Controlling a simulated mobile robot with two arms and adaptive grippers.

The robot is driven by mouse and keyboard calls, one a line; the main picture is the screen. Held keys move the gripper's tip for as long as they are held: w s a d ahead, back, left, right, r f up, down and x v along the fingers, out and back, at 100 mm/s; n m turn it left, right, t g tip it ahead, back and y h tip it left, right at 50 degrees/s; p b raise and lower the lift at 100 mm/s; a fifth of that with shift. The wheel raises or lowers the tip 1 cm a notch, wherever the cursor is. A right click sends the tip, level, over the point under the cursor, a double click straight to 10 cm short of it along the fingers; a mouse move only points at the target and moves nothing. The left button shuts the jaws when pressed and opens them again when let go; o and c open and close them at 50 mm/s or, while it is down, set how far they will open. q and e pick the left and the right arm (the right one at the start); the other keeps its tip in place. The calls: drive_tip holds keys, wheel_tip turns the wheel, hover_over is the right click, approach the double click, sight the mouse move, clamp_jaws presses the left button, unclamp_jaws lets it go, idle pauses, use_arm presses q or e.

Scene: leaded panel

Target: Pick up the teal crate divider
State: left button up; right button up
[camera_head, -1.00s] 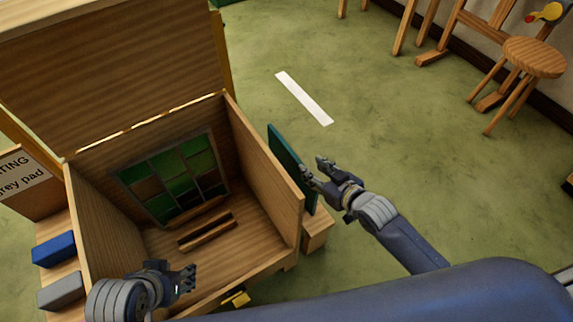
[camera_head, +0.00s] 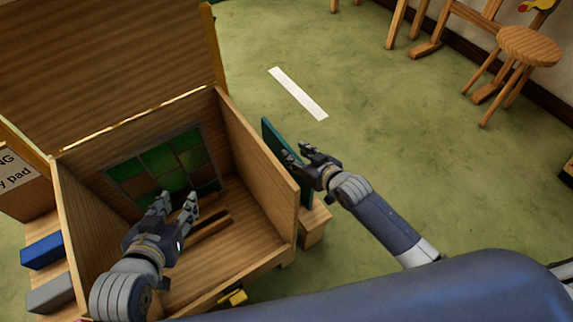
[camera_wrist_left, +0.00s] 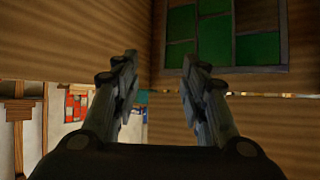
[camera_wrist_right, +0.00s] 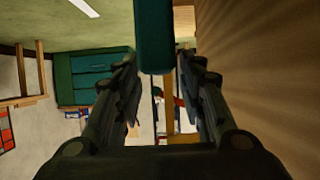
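The teal crate divider (camera_head: 284,160) stands upright on edge along the outer right side of the open wooden crate (camera_head: 262,150). My right gripper (camera_head: 303,155) is beside its right face, with fingers open. In the right wrist view the divider (camera_wrist_right: 154,36) shows as a teal slab at the top, ahead of and between the open fingertips (camera_wrist_right: 156,62). I see no grip on it. My left gripper (camera_head: 178,203) is open and empty over the crate's inside. In the left wrist view its fingers (camera_wrist_left: 158,62) are apart, with the leaded panel (camera_wrist_left: 225,35) beyond.
The green-paned leaded panel (camera_head: 165,165) leans at the crate's back wall. A slotted wooden strip (camera_head: 210,226) lies on the crate floor. Blue (camera_head: 42,251) and grey (camera_head: 50,294) blocks sit on the left ledge. Floor right of the divider is clear, with a white strip (camera_head: 298,93).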

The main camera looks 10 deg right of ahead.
sight(290, 152)
drive_tip(key=b+x, duration=0.1)
drive_tip(key=x, duration=0.2)
drive_tip(key=shift+w+a+f+b, duration=0.1)
drive_tip(key=shift+a+f+b, duration=0.05)
drive_tip(key=shift+f+b, duration=0.25)
use_arm(q)
drive_tip(key=w+d+r+t+h, duration=0.1)
drive_tip(key=w+r+t, duration=0.3)
drive_tip(key=r, duration=0.5)
drive_tip(key=shift+d+t+h, duration=0.4)
drive_tip(key=shift+d+t, duration=0.3)
drive_tip(key=shift+t, duration=0.1)
use_arm(e)
drive_tip(key=shift+w+a+f, duration=0.1)
drive_tip(key=shift+w, duration=0.15)
use_arm(q)
drive_tip(key=shift+w+r, duration=0.1)
use_arm(e)
clamp_jaws()
